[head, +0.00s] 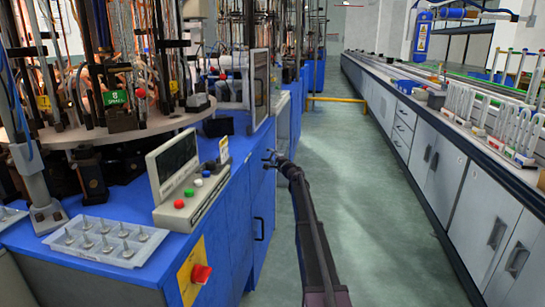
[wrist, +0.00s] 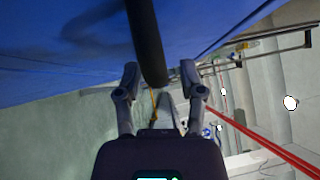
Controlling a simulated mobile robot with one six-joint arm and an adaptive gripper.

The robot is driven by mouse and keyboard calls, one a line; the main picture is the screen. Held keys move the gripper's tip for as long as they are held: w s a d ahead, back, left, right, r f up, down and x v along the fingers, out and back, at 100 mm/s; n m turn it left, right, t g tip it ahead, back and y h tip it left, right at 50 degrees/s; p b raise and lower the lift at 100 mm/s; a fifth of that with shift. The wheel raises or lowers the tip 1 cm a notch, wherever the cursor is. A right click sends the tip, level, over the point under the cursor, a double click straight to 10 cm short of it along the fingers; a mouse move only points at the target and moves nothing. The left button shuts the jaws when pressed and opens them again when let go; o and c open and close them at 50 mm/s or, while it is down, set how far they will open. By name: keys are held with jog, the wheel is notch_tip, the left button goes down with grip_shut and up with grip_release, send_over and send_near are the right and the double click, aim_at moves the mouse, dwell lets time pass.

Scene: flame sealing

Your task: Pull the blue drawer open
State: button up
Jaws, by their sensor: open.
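The blue drawer (head: 258,150) is in the upper part of the side of the blue machine cabinet, left of the aisle. It looks shut. My gripper (head: 271,157) is just in front of it at the end of my dark arm. In the wrist view my gripper (wrist: 159,72) is open, with one finger on each side of a dark bar handle (wrist: 147,45). The handle runs down from the top of the picture in front of the blue front (wrist: 70,45). I cannot tell whether a finger touches it. The handle cannot be made out in the head view.
Below is a blue cabinet door with a dark handle (head: 259,228). A control box (head: 186,192), a tray of metal parts (head: 105,243) and a red knob (head: 201,273) are to the left. A long grey bench (head: 440,150) lines the right. The green aisle floor (head: 365,225) is clear.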

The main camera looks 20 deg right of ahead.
dwell(0.3)
grip_shut()
jog(key=shift+a, duration=0.2)
